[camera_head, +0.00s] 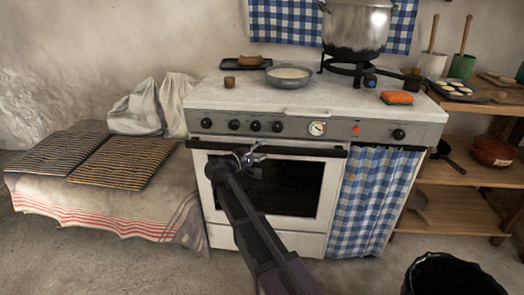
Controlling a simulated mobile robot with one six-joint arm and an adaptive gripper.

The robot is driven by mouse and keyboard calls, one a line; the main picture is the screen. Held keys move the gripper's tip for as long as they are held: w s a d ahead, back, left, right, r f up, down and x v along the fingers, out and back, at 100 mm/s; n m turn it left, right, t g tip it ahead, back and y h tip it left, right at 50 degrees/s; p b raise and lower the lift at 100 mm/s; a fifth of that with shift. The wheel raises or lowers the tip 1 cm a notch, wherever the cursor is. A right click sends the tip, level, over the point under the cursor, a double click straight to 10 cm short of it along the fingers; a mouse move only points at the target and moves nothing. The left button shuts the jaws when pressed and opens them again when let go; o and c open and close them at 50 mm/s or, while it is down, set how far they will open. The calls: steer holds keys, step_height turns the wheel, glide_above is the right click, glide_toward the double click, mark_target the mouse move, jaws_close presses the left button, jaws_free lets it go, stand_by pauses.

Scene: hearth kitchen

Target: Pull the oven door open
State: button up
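The oven door (312,222) is a white panel with a dark glass window (295,188), at the front of the white stove. It looks shut, upright in the stove front. A long black bar handle (310,150) runs across its top edge. My gripper (251,154) is at the handle, a little left of its middle, and overlaps it in the picture. The fingers are small and seen from behind, so I cannot tell whether they close around the bar or only stand in front of it. My arm hides part of the door's left half and lower edge.
A pot (357,25) on a burner, a pan (289,77) and an orange item (397,97) stand on the stove top. A checked curtain (372,200) hangs right of the door. A cloth-covered bench with racks (115,160) stands left. A black bin (450,275) is front right.

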jaws_close()
